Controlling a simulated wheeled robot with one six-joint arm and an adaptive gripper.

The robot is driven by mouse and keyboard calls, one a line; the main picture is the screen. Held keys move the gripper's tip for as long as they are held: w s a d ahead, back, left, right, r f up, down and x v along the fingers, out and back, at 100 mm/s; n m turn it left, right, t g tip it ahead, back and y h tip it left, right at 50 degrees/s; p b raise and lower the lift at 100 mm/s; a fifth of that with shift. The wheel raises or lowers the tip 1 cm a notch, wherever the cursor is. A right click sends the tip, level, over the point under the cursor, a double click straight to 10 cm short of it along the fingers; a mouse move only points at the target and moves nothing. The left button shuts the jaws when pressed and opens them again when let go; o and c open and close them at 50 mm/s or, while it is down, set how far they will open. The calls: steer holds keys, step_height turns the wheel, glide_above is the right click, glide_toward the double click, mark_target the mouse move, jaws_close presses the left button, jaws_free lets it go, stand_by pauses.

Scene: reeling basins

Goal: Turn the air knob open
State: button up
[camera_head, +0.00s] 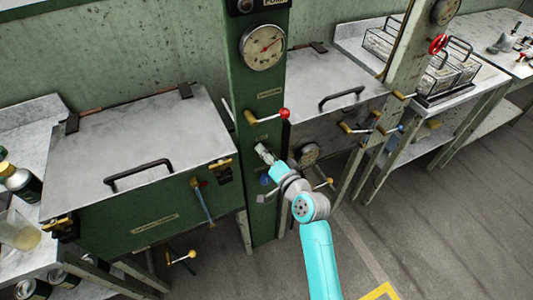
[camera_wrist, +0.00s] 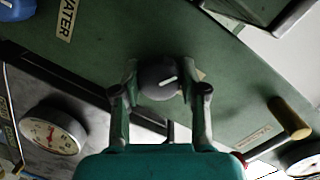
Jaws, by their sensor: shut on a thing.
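A dark grey round knob (camera_wrist: 155,83) with a short white pointer line sits on the green panel in the wrist view. The line lies nearly level in that picture. I take it as the air knob; no label beside it is readable. My gripper (camera_wrist: 161,88) is shut on it, one finger at each side. In the head view my gripper (camera_head: 268,157) reaches the front of the green column (camera_head: 262,215), and the knob is hidden behind it.
A blue knob (camera_wrist: 17,8) sits near the WATER label (camera_wrist: 66,20). Above my gripper, a red-ball lever (camera_head: 284,113) sticks out from the column, under a gauge (camera_head: 263,47). Lidded basins (camera_head: 145,125) flank the column. A brass-ended handle (camera_wrist: 290,118) projects nearby.

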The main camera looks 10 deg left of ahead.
steer(key=n+h, duration=0.1)
steer(key=n, duration=0.4)
steer(key=shift+f, duration=0.1)
stand_by(0.6)
steer(key=o, duration=1.1)
steer(key=shift+o, duration=0.2)
steer(key=v, duration=1.2)
steer(key=shift+f, duration=0.2)
steer(key=shift+s, duration=0.2)
